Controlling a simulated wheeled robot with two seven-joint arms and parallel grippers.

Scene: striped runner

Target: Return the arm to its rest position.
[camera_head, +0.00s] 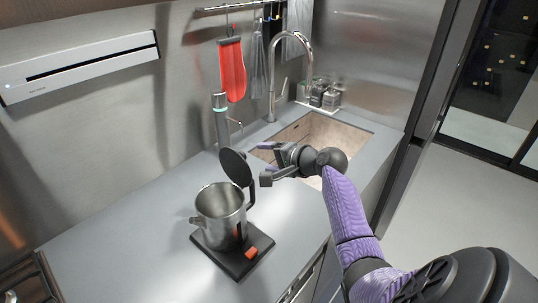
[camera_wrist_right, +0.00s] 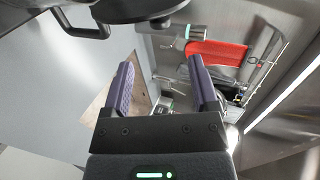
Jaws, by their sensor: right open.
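My right arm (camera_head: 350,218), in a purple sleeve, reaches in from the lower right of the head view. Its gripper (camera_head: 266,164) is open and empty, above the counter between the kettle and the sink. In the right wrist view the two purple finger pads (camera_wrist_right: 161,88) stand apart with nothing between them. A steel kettle (camera_head: 218,208) stands upright on its black base, left of the gripper, with its round dark lid (camera_head: 236,167) raised. The lid is close to the fingers in the picture; contact cannot be told. My left gripper is not in view.
The black base (camera_head: 217,258) has an orange switch (camera_head: 252,252). A sink (camera_head: 345,133) with a tall faucet (camera_head: 308,62) lies behind the gripper. A red mitt (camera_head: 231,70) hangs on the wall rail. The counter (camera_head: 120,222) left of the kettle is clear.

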